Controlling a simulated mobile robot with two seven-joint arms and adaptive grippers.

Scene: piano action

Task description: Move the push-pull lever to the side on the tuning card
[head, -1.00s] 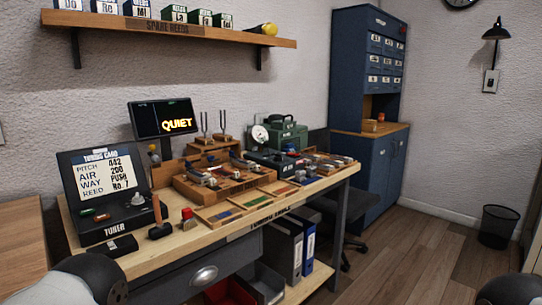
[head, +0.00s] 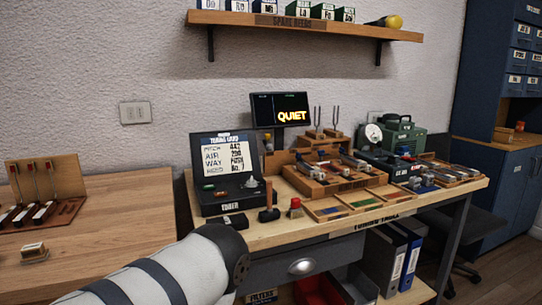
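The tuning card (head: 228,156) shows on the upright panel of the black tuner (head: 215,205) on the bench. It reads pitch 442, air 200, way PUSH, reed No. 7. I cannot make out for sure which part is the push-pull lever. The tuner's lower face carries a grey knob (head: 251,183) and small red and green parts. A wooden fixture (head: 318,187) with metal parts stands to the right of the tuner. One of my arm links crosses the lower left, in front of the bench. Neither gripper is in view.
A small screen (head: 280,109) reading QUIET stands behind the fixture. A dark-headed hammer (head: 269,214) and a red-topped piece (head: 295,208) sit at the bench's front edge. A green machine (head: 402,137) is at the back right. The wooden table (head: 110,230) at left has free room.

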